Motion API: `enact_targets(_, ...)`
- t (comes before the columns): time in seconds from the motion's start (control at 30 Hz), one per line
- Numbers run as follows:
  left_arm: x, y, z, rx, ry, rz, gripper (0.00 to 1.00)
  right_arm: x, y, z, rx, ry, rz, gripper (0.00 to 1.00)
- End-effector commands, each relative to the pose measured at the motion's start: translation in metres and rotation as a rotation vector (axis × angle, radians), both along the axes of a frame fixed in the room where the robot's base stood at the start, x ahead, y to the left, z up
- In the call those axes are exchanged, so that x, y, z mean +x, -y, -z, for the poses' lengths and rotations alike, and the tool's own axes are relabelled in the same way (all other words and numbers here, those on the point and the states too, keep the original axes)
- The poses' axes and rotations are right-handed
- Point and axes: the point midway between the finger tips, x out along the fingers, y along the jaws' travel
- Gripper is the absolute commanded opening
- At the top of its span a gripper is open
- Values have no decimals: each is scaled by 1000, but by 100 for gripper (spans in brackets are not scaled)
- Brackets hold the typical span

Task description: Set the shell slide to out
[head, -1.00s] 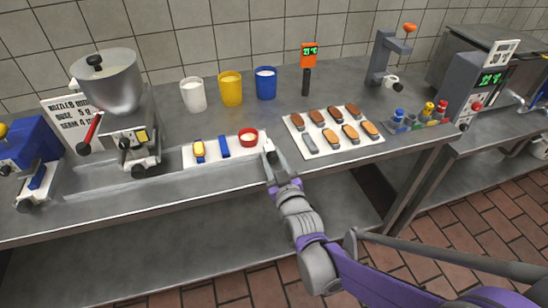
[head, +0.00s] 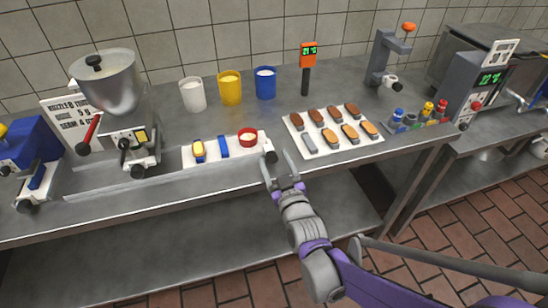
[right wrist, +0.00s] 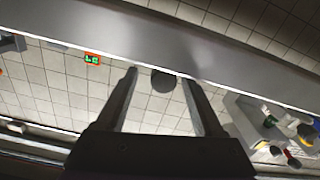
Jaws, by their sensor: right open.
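A white panel (head: 240,155) lies along the front of the counter, with a yellow piece (head: 198,150), a blue bar (head: 223,146) and a red ring (head: 248,138) on it. A dark round knob (head: 270,157) sits at its right end by the counter edge. I cannot tell for sure which part is the shell slide. My right gripper (head: 277,159) is open at the counter's front edge, its left fingertip close to the knob. In the right wrist view a dark round end (right wrist: 163,80) shows between the open fingers (right wrist: 163,78). My left gripper is not in view.
A tray (head: 310,153) of brown and tan shells lies just right of my gripper. White, yellow and blue cups (head: 231,88) stand behind. A hopper machine (head: 110,85) is at left. A control box (head: 470,95) and colored bottles (head: 428,108) are at right.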

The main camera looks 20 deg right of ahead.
Motion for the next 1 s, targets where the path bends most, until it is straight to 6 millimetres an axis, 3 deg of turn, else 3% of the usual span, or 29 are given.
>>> enact_targets(0.2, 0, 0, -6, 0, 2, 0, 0, -47, 2, -1, 0, 0, 0, 69)
enact_targets(0.43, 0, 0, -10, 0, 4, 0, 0, -83, 3, -1, 0, 0, 1, 69)
enact_targets(0.6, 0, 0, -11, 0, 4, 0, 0, -92, 3, 0, 0, 0, 1, 69)
enact_targets(1.0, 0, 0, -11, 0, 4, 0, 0, -93, 4, 0, -1, 0, 1, 69)
